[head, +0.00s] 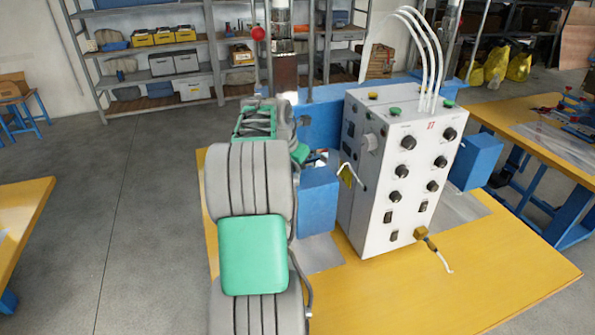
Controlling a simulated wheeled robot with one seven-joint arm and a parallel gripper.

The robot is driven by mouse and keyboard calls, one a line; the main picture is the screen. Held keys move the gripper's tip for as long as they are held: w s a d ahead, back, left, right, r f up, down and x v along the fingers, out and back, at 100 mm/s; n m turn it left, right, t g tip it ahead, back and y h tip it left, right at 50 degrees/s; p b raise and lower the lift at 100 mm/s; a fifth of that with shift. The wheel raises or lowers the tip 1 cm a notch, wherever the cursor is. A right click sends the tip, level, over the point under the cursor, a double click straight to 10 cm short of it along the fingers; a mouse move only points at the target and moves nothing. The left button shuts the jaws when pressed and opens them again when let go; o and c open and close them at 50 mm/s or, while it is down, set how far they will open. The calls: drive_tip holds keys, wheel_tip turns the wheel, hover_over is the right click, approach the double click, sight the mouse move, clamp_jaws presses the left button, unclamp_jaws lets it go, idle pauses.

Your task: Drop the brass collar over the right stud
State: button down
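I cannot make out the brass collar or the right stud in the head view. My own grey and green arm (252,200) rises through the middle of the picture and covers part of the yellow bench. My gripper does not show clearly; the arm's far end is hidden behind its own links and the blue machine parts, so what it holds cannot be seen.
A white control box (398,185) with black knobs and white hoses stands on the yellow bench (470,290). A blue block (319,200) stands left of it, another (477,162) right. A brass-coloured plug (421,233) hangs at its front. Grey floor is open at left.

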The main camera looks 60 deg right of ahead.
drive_tip(key=shift+s+a+f, duration=0.1)
drive_tip(key=shift+a+f, duration=0.1)
drive_tip(key=shift+f, duration=0.45)
drive_tip(key=shift+s+a+f, duration=0.1)
drive_tip(key=shift+a+f, duration=0.1)
drive_tip(key=shift+f, duration=0.75)
drive_tip(key=shift+s+a+f+b, duration=0.1)
drive_tip(key=shift+a+f+b, duration=0.2)
drive_tip(key=shift+f, duration=0.3)
drive_tip(key=shift+s+a+f+b, duration=0.15)
drive_tip(key=shift+f+b, duration=0.2)
drive_tip(key=shift+f, duration=0.2)
drive_tip(key=shift+w, duration=0.1)
idle(0.3)
drive_tip(key=r+p, duration=0.4)
drive_tip(key=p, duration=0.1)
drive_tip(key=shift+w+d, duration=0.1)
drive_tip(key=shift+d, duration=0.3)
drive_tip(key=shift+r+p, duration=1.15)
drive_tip(key=shift+r, duration=0.35)
drive_tip(key=shift+w+d+r, duration=0.1)
drive_tip(key=shift+d+r, duration=0.1)
drive_tip(key=shift+r, duration=0.1)
drive_tip(key=shift+r, duration=0.1)
